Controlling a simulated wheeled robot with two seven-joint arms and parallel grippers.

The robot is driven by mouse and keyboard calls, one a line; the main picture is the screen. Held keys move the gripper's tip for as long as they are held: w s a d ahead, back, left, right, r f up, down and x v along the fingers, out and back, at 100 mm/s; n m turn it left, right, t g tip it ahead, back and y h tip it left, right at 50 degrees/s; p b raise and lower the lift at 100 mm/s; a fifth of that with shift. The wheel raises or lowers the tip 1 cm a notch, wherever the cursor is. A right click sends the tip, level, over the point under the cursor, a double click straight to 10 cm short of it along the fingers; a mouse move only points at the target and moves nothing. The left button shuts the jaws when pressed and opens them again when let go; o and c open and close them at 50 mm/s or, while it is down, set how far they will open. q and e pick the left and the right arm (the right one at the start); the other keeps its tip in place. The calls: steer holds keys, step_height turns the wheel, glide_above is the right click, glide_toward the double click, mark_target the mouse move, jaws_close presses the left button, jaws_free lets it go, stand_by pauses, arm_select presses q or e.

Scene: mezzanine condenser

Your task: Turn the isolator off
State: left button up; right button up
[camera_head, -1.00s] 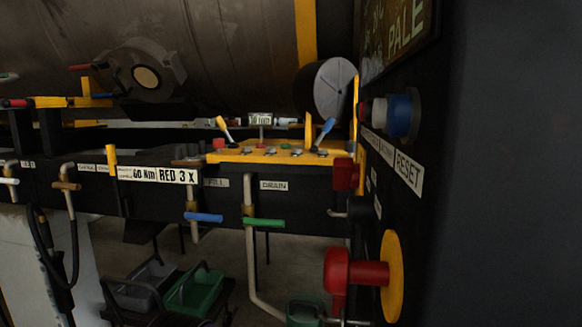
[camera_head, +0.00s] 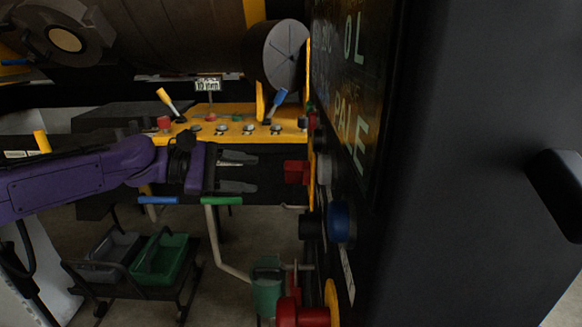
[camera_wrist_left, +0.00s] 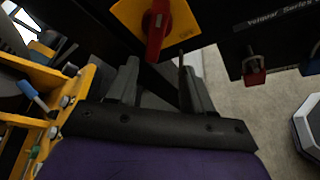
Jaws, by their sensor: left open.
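A red isolator handle (camera_head: 296,171) stands out from a yellow plate on the black panel's side, seen nearly edge-on in the head view. In the wrist view the red handle (camera_wrist_left: 157,32) lies across the yellow plate (camera_wrist_left: 182,22), its lower end pointing toward my fingers. My left gripper (camera_head: 250,172) is open and empty, just left of the handle and level with it, with a small gap. Its fingers (camera_wrist_left: 160,75) also show in the wrist view, spread below the handle. My right gripper is not in view.
A yellow bench with levers and buttons (camera_head: 225,137) lies behind my left gripper. Below the isolator are a blue knob (camera_head: 341,222) and a larger red knob (camera_head: 303,314). Green and grey crates (camera_head: 160,260) stand low.

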mark_target(291, 180)
arm_select(q)
steer(key=shift+g, duration=0.3)
steer(key=x, duration=0.3)
steer(key=r+p+x, duration=0.1)
steer(key=x, duration=0.2)
steer(key=r+p+x, duration=0.1)
steer(key=x, duration=0.3)
steer(key=shift+d, duration=0.3)
jaws_close()
steer(key=shift+f+h, duration=0.1)
steer(key=shift+h, duration=0.2)
